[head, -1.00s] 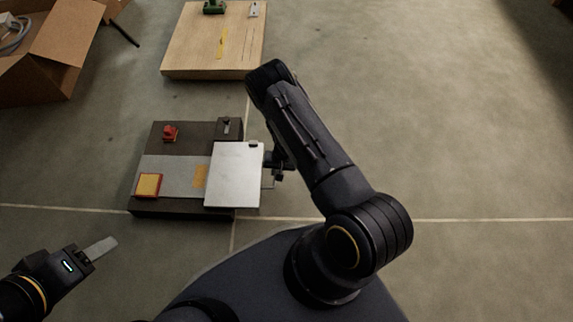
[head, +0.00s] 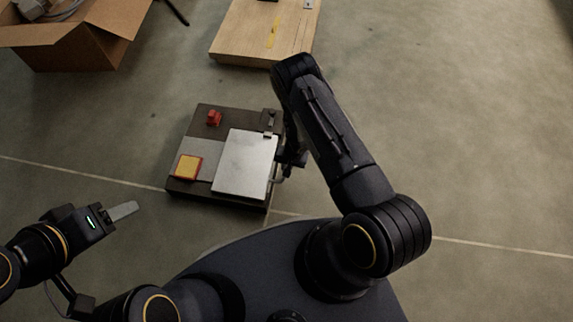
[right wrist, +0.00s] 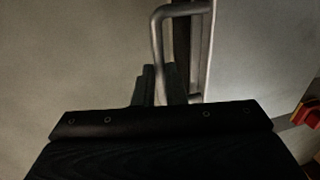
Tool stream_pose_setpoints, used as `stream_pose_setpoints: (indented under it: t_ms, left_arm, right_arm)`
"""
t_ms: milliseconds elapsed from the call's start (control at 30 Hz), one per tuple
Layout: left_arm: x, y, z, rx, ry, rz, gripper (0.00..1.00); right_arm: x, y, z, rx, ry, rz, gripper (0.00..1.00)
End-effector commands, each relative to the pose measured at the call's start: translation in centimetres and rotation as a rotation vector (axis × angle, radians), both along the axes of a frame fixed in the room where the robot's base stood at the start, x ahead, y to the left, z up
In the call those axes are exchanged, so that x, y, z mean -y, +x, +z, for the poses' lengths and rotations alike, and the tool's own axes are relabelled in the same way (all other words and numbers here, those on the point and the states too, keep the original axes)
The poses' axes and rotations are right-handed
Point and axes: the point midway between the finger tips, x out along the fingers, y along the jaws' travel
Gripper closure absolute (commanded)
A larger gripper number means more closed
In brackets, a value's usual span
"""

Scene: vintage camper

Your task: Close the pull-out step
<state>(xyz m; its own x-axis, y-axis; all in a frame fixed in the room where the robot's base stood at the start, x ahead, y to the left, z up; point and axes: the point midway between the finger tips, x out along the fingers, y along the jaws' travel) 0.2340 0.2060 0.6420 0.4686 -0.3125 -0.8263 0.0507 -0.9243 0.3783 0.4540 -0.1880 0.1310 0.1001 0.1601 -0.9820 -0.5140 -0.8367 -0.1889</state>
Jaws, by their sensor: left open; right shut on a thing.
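The pull-out step (head: 246,163) is a pale metal plate on a dark low base (head: 242,119). In the head view it lies almost wholly over the base, near the base's right edge. A metal bar handle (right wrist: 157,45) is on the step's right side. My right gripper (right wrist: 160,86) is shut on the handle; in the head view the arm comes down along the step's right side and its fingers are mostly hidden. My left gripper (head: 124,210) is open and empty over the floor at the lower left, apart from the base.
A red knob (head: 214,118) and a yellow-and-red block (head: 187,167) stand on the base, left of the step. A wooden board (head: 240,35) lies behind it. An open cardboard box (head: 75,48) stands at the back left. The floor at right is clear.

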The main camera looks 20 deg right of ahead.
Motion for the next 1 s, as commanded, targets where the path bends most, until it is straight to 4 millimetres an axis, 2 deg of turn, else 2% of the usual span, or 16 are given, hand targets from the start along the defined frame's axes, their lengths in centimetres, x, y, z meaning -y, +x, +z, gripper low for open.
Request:
stream_pose_setpoints:
  t_ms: [33,167,467,567,800,1000]
  left_arm:
    - [0.0,0.0,0.0,0.000,0.000,0.000,0.46]
    - [0.0,0.0,0.0,0.000,0.000,0.000,0.46]
    - [0.0,0.0,0.1,0.000,0.000,0.000,0.46]
    - [0.0,0.0,0.7,0.000,0.000,0.000,0.46]
    - [0.0,0.0,2.8,0.000,0.000,0.000,0.46]
    - [0.0,0.0,3.7,0.000,0.000,0.000,0.46]
  right_arm:
    - [-0.6,0.2,0.0,0.004,0.014,0.003,0.85]
    - [-0.6,0.2,0.0,0.005,0.012,0.003,0.68]
    - [-0.3,0.2,0.2,0.004,0.007,0.001,0.68]
    - [-0.2,0.1,1.3,0.003,0.007,0.000,0.68]
    - [0.4,-0.3,5.5,0.005,0.009,0.001,0.68]
    - [0.8,-0.5,7.5,0.004,0.009,0.002,0.68]
